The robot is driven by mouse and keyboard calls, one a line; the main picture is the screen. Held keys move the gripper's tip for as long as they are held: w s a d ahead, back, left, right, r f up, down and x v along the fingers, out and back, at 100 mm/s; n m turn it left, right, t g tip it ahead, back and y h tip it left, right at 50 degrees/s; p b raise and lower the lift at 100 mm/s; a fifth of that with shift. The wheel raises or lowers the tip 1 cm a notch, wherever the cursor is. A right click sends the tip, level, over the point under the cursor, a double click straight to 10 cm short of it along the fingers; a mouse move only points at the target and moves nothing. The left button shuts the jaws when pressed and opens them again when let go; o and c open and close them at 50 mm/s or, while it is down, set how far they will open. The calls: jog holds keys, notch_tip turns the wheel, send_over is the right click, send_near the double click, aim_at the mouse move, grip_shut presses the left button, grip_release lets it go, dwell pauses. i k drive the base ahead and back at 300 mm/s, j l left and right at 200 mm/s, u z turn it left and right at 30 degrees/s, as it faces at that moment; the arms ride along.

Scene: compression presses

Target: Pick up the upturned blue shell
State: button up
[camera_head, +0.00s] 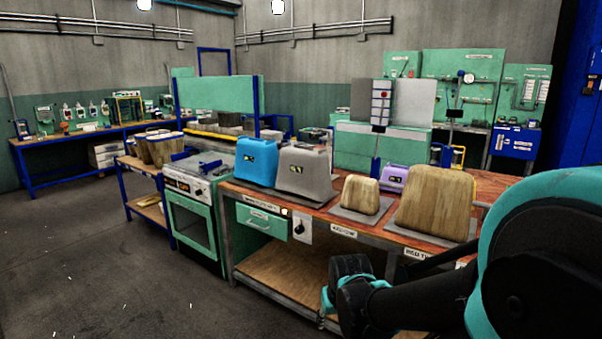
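A bright blue shell (256,162) with a small dark and yellow label stands at the left end of the wood-topped workbench (485,187). It looks like a rounded box, narrower at the top; its open side cannot be seen. A larger grey shell (304,170) stands close to its right and partly overlaps it in the view. My arm crosses the lower right, in front of the bench and well away from the blue shell.
Further right on the bench are a small wooden block (360,194), a small purple shell (393,179) and a large wooden block (436,203). A green oven-like unit (193,225) adjoins the bench's left. The floor (85,265) at left is clear.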

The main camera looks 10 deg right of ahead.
aim_at(257, 159)
jog(key=z, duration=1.1)
jog(key=u, duration=1.25)
jog(key=i+j+z, duration=0.4)
jog(key=i+j, duration=0.6)
jog(key=j, duration=0.1)
